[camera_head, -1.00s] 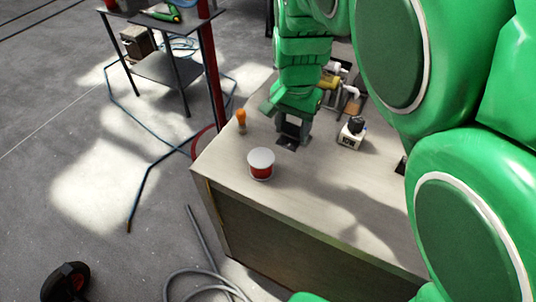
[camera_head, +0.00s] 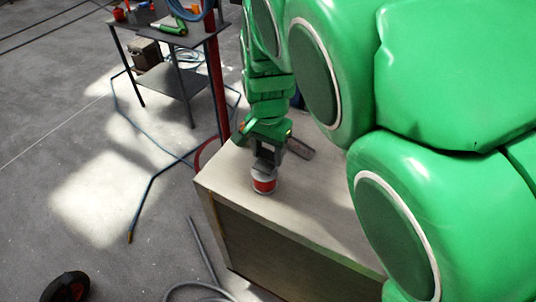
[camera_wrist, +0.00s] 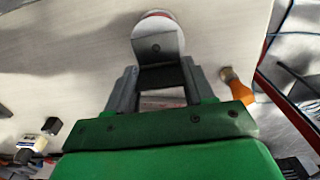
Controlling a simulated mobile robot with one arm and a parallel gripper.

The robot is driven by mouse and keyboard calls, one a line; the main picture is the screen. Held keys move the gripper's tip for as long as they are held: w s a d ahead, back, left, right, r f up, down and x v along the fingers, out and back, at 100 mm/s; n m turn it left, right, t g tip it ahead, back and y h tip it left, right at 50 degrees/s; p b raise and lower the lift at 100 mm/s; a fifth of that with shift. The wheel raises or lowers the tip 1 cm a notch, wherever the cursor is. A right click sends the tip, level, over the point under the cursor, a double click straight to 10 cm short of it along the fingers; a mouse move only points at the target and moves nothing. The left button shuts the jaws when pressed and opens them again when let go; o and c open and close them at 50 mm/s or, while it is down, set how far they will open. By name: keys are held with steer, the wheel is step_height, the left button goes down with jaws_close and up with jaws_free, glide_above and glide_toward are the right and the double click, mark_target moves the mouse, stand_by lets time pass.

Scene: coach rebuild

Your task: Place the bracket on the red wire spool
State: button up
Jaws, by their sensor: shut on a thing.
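The red wire spool (camera_head: 264,186), red with a white top, stands upright near the front left corner of the workbench. My gripper (camera_head: 268,152) points down directly above it, shut on the dark grey bracket (camera_head: 266,168). In the wrist view, the bracket (camera_wrist: 157,46) shows a flat plate with a small hole between and beyond the fingers of my gripper (camera_wrist: 160,78). The plate covers much of the spool's white top; the spool's rim (camera_wrist: 155,14) shows behind it. I cannot tell whether bracket and spool touch.
The pale workbench top (camera_head: 315,205) is clear in front and to the right of the spool. An orange-handled tool (camera_wrist: 238,86) lies near the gripper. A white block with a black knob (camera_wrist: 27,142) is farther off. A metal side table (camera_head: 170,75) stands at the back left.

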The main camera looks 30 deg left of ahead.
steer(key=shift+f, duration=0.75)
steer(key=shift+f, duration=0.15)
steer(key=o, duration=1.1)
step_height(320, 180, up, 12)
steer(key=shift+r, duration=0.2)
